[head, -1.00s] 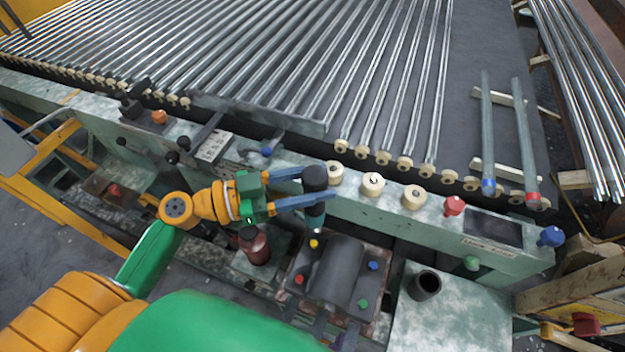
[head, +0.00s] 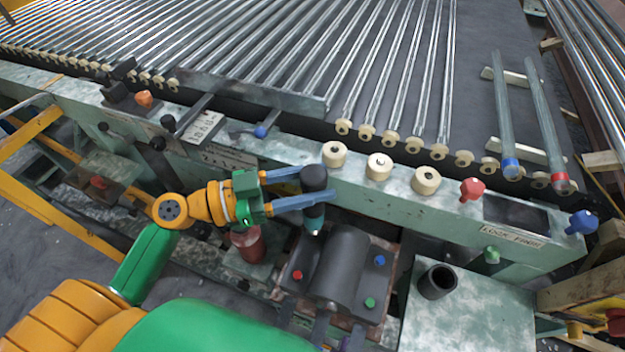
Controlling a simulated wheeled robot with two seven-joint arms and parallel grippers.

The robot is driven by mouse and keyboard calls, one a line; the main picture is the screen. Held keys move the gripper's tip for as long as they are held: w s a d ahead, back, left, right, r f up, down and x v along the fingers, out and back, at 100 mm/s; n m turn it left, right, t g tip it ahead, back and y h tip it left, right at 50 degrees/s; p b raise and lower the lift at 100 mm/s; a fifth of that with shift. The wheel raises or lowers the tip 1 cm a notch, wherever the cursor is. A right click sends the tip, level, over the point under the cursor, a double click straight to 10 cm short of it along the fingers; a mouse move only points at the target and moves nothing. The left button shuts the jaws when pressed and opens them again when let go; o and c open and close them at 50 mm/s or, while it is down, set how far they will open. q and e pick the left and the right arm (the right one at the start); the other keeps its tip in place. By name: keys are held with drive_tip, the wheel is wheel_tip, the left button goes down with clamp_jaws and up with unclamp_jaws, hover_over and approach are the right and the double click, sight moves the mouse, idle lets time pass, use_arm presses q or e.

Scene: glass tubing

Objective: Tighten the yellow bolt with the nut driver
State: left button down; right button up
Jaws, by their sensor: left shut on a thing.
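My left gripper (head: 318,188) is shut on the nut driver (head: 314,176), with a blue finger on either side of its black handle. The driver is about upright, its teal lower end (head: 314,218) pointing down at the back left corner of the dark clamp block (head: 342,265). The yellow bolt is not visible now; the driver covers the corner where it showed before. I cannot tell whether the driver's tip touches it. The red bolt (head: 297,275), blue bolt (head: 379,261) and green bolt (head: 370,302) show at the other corners. My right gripper is not in view.
A dark red cylinder (head: 249,247) stands left of the block. An open black holder (head: 437,282) stands on the pale green table (head: 470,315) at right. Cream knobs (head: 380,166) and a red knob (head: 472,189) line the machine ledge behind. Glass tubes lie beyond.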

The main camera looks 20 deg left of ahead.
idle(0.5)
use_arm(q)
drive_tip(key=shift+b, duration=0.3)
idle(0.4)
drive_tip(key=shift+r+b, duration=0.1)
drive_tip(key=shift+b, duration=0.2)
drive_tip(key=shift+f+b, duration=0.95)
drive_tip(key=shift+b, duration=0.15)
idle(1.4)
drive_tip(key=shift+s+f+b, duration=0.15)
drive_tip(key=shift+f+b, duration=0.05)
drive_tip(key=shift+b, duration=0.2)
idle(1.3)
drive_tip(key=shift+d, duration=0.1)
